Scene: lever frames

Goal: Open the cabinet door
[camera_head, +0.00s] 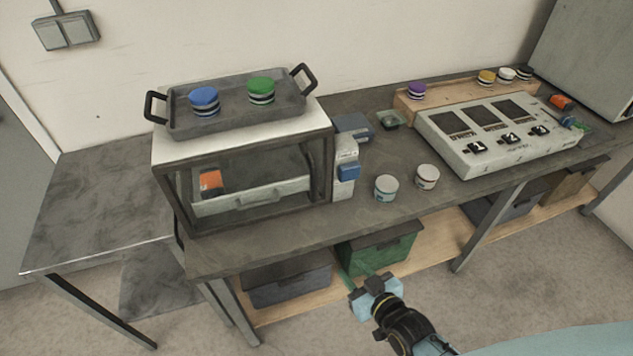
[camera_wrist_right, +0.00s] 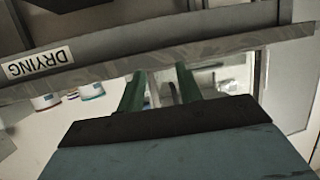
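A cabinet (camera_head: 243,135) with a white top and dark frame stands on the left of the workbench. Its front shows the inside, where an orange-and-dark item (camera_head: 211,182) and a pale panel with a handle (camera_head: 252,196) are visible. I cannot tell whether a clear door covers the front. My right gripper (camera_head: 356,275) is in front of the bench, below and right of the cabinet, apart from it. In the right wrist view its two green fingers (camera_wrist_right: 160,92) are spread, with nothing held between them. My left gripper is not in view.
A tray (camera_head: 234,117) with blue and green discs sits on the cabinet. A blue-buttoned box (camera_head: 346,170) and two white jars (camera_head: 386,188) stand right of it. A control panel (camera_head: 497,134) is farther right. Bins (camera_head: 380,250) sit on the lower shelf. A "DRYING" label (camera_wrist_right: 39,63) shows upside down.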

